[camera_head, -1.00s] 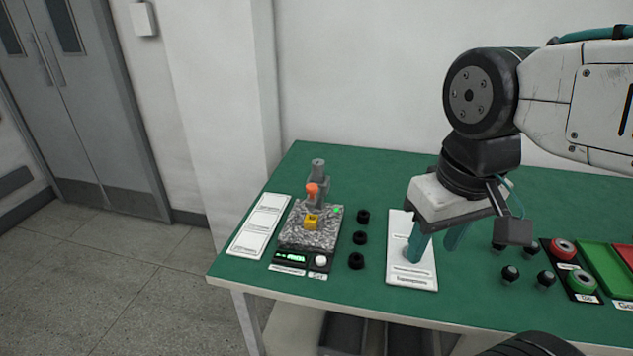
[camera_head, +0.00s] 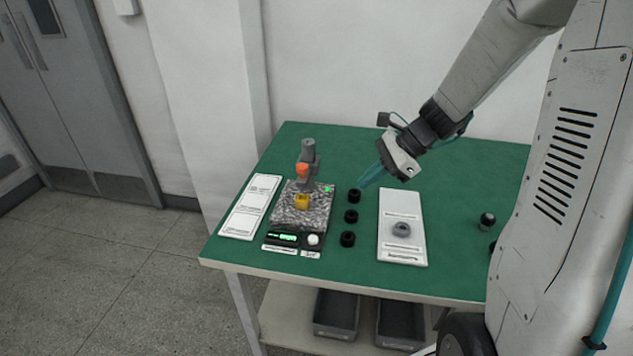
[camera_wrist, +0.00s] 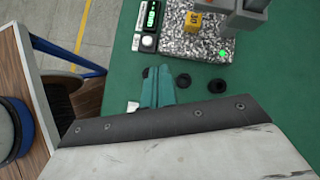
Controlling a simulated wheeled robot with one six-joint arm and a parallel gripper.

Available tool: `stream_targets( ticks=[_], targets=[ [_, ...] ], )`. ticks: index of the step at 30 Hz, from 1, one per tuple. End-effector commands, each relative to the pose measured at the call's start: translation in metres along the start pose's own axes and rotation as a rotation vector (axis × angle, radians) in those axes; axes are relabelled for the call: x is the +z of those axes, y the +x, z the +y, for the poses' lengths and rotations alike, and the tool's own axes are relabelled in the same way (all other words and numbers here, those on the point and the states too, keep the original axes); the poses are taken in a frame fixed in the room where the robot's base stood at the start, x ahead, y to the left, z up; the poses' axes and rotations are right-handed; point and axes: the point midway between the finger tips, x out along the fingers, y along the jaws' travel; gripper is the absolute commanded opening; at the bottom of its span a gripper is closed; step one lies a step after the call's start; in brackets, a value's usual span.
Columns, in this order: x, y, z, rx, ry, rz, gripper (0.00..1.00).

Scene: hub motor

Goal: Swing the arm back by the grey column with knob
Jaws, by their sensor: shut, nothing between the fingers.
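The grey column (camera_head: 309,158) with an orange knob (camera_head: 303,171) stands upright on a speckled granite base (camera_head: 302,214), with a yellow block (camera_head: 302,201) low in front of it. The column is cut off at the top edge of the wrist view (camera_wrist: 240,14). My gripper (camera_head: 364,182) is right of the column, apart from it, above the table near the farthest black ring. Its teal fingers are together and empty, also in the wrist view (camera_wrist: 158,72).
Several black rings (camera_head: 351,216) stand in a row right of the base. A white card (camera_head: 403,254) bears a grey ring (camera_head: 401,229). A display (camera_head: 287,238) and white button (camera_head: 313,239) sit in front. A white label sheet (camera_head: 250,206) lies left. Bare green table lies behind.

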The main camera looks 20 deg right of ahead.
Motion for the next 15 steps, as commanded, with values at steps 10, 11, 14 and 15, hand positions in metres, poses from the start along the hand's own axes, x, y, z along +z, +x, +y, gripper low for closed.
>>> stream_targets(
  ticks=[10, 11, 14, 15],
  targets=[
    [0.004, 0.001, -0.042, -0.141, 0.342, -0.056, 0.00],
    [0.004, 0.004, -0.043, -0.141, 0.343, -0.056, 0.00],
    [0.004, 0.017, -0.044, -0.138, 0.340, -0.055, 0.00],
    [0.005, 0.025, -0.045, -0.137, 0.340, -0.055, 0.00]
  ],
)
